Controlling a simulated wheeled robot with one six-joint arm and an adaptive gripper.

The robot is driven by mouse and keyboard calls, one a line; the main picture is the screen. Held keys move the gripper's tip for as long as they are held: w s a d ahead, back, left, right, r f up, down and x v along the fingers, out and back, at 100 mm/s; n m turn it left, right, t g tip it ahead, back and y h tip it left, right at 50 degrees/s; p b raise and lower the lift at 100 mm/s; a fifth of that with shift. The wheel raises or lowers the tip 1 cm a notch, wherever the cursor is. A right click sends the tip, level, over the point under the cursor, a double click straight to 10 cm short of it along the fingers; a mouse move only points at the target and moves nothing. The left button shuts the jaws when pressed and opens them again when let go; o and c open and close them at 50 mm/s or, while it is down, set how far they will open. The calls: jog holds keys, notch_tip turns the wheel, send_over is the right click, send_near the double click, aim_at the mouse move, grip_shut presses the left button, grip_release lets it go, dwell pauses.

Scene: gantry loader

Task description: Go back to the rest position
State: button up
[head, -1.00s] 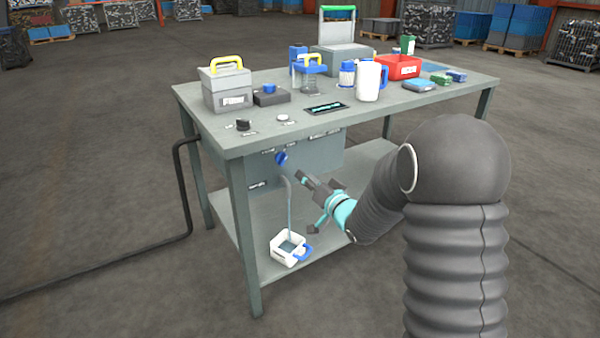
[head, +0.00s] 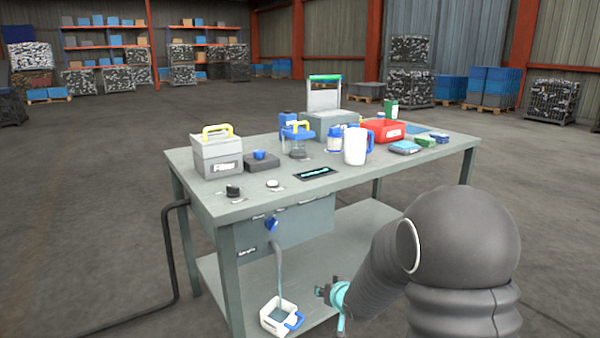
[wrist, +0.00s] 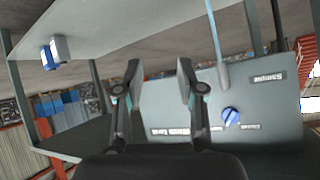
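My gripper (head: 324,291) is in front of the bench, lower right of the blue knob (head: 271,224) on the grey panel under the tabletop. In the wrist view my gripper (wrist: 159,72) is open, with nothing between its fingers. The wrist view is turned over, and the blue knob (wrist: 230,116) shows there right of the fingers, apart from them. A thin grey-blue pipe or stream (head: 279,275) runs down from the panel to a white container with a blue handle (head: 277,318) on the lower shelf.
The bench top (head: 245,205) holds a grey box with a yellow handle (head: 217,152), a white jug with a blue handle (head: 355,146), a red bin (head: 384,130) and other items. A black hose (head: 168,250) runs beside the left leg. Open floor surrounds the bench.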

jog(key=s+d+r+g+h, duration=0.2)
jog(key=s+d+r+g, duration=0.15)
jog(key=s, duration=0.55)
jog(key=s+d+r+g+h, duration=0.2)
jog(key=s+d+g, duration=0.15)
jog(key=s, duration=0.65)
jog(key=s+d+r+t+p, duration=0.1)
jog(key=s+r+t, duration=0.1)
jog(key=s+r, duration=1.1)
jog(key=s, duration=0.4)
jog(key=shift+r+m+y, duration=0.2)
jog(key=shift+m+y, duration=0.1)
jog(key=shift+y, duration=0.1)
